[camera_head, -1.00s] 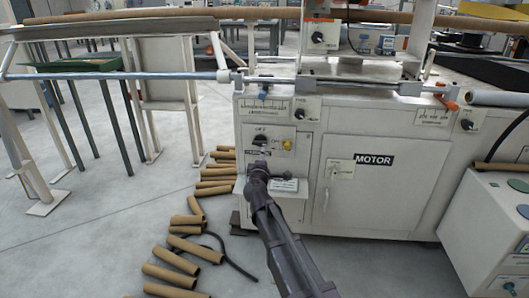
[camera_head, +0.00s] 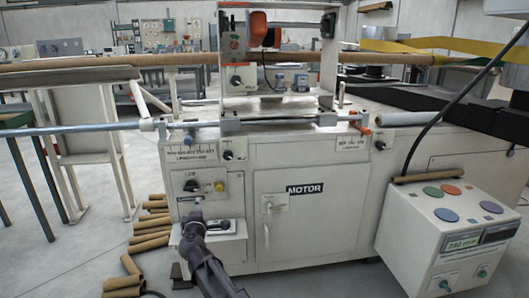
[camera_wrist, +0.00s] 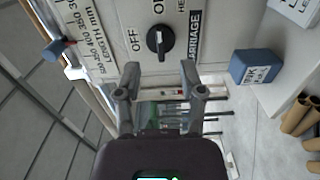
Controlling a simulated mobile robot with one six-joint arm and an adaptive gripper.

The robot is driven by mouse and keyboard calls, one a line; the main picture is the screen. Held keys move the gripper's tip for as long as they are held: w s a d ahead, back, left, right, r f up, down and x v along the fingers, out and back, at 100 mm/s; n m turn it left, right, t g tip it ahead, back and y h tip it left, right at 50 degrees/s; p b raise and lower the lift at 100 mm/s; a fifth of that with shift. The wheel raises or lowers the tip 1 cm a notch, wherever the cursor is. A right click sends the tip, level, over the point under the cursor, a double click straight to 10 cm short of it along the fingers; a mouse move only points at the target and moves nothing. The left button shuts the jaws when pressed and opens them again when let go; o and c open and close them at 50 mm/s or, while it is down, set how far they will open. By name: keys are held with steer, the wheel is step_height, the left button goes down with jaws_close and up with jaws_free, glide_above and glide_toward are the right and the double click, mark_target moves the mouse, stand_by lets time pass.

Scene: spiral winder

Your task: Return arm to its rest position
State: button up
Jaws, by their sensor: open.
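My gripper (camera_wrist: 160,78) is open and empty in the wrist view, its two fingers spread just short of a black rotary knob (camera_wrist: 159,40) on the white panel. The knob sits between OFF and ON labels and appears apart from the fingers. In the head view my gripper (camera_head: 197,213) is small and dark, in front of the machine's left panel, just below the black switch (camera_head: 191,186) and a yellow button (camera_head: 219,186). My arm reaches up to it from the bottom edge of the head view.
The white winder cabinet (camera_head: 338,218) with a MOTOR label stands close ahead. A small shelf (camera_head: 226,229) juts out beside my gripper. Cardboard tubes (camera_head: 150,241) lie on the floor at left. A control box (camera_head: 440,240) stands at right. A blue block (camera_wrist: 254,67) shows in the wrist view.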

steer(key=s+d+f+m+g+h+p, duration=0.1)
steer(key=d+f+m+g+h+p, duration=0.2)
steer(key=d, duration=0.8)
steer(key=d+m+g+h, duration=0.25)
steer(key=d+m, duration=0.35)
steer(key=d, duration=0.4)
steer(key=s+d+f+m+g+h+p, duration=0.1)
steer(key=d+f+m+g+h+p, duration=0.2)
steer(key=d, duration=0.8)
steer(key=s+d+f+m+g+y+p, duration=0.35)
steer(key=s+d+m+g, duration=0.4)
steer(key=s+d, duration=0.7)
steer(key=s+r+p, duration=0.2)
steer(key=r+p, duration=1.7)
steer(key=s+r+g+y+p, duration=0.1)
steer(key=r+p, duration=1.8)
steer(key=r, duration=0.1)
steer(key=shift+s+a, duration=0.4)
steer(key=shift+m, duration=0.25)
